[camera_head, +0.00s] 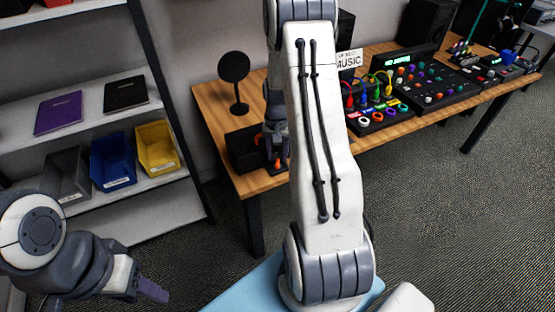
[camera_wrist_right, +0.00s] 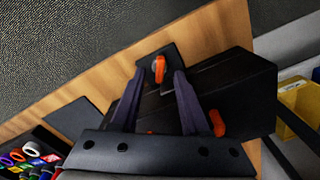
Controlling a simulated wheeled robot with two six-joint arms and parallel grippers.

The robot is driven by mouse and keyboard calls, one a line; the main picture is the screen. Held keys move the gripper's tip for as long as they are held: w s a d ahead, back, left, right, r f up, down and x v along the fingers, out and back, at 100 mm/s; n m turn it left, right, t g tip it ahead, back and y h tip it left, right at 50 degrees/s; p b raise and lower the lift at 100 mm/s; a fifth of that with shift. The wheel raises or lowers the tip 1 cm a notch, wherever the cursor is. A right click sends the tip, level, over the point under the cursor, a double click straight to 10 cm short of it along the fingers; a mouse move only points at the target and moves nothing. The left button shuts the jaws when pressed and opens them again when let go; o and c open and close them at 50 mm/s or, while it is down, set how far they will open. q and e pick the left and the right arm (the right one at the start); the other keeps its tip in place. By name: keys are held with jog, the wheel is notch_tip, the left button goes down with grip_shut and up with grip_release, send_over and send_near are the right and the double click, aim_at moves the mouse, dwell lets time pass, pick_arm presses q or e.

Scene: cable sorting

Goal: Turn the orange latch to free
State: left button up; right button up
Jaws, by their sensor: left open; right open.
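An orange latch-like piece (camera_wrist_right: 159,68) stands on a small black square plate in the right wrist view. My right gripper (camera_wrist_right: 159,75) is open, with its two dark fingers on either side of this piece in the picture. I cannot tell if they touch it. In the head view an orange piece (camera_head: 278,164) shows at the table's front left, below my right gripper, which my own arm partly covers. Another orange part (camera_wrist_right: 217,123) sits by the black box (camera_wrist_right: 235,90). My left gripper (camera_head: 150,290) is open and empty, low at the left, away from the table.
A black round-headed stand (camera_head: 234,75) is at the table's back left. A board with coloured cables (camera_head: 378,118) and a mixer (camera_head: 425,80) stand to the right. A shelf (camera_head: 95,205) with blue and yellow bins (camera_head: 157,147) is at the left.

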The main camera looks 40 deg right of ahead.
aim_at(277, 164)
jog(key=shift+f, duration=1.4)
grip_shut()
jog(key=shift+m, duration=0.4)
jog(key=m+p, duration=0.1)
jog(key=m, duration=0.3)
jog(key=shift+w+r+m+p, duration=0.1)
jog(key=shift+m+p, duration=0.25)
jog(key=shift+m, duration=0.05)
jog(key=m+p, duration=0.1)
jog(key=m, duration=0.4)
jog(key=shift+w+m, duration=0.15)
jog(key=shift+m, duration=0.45)
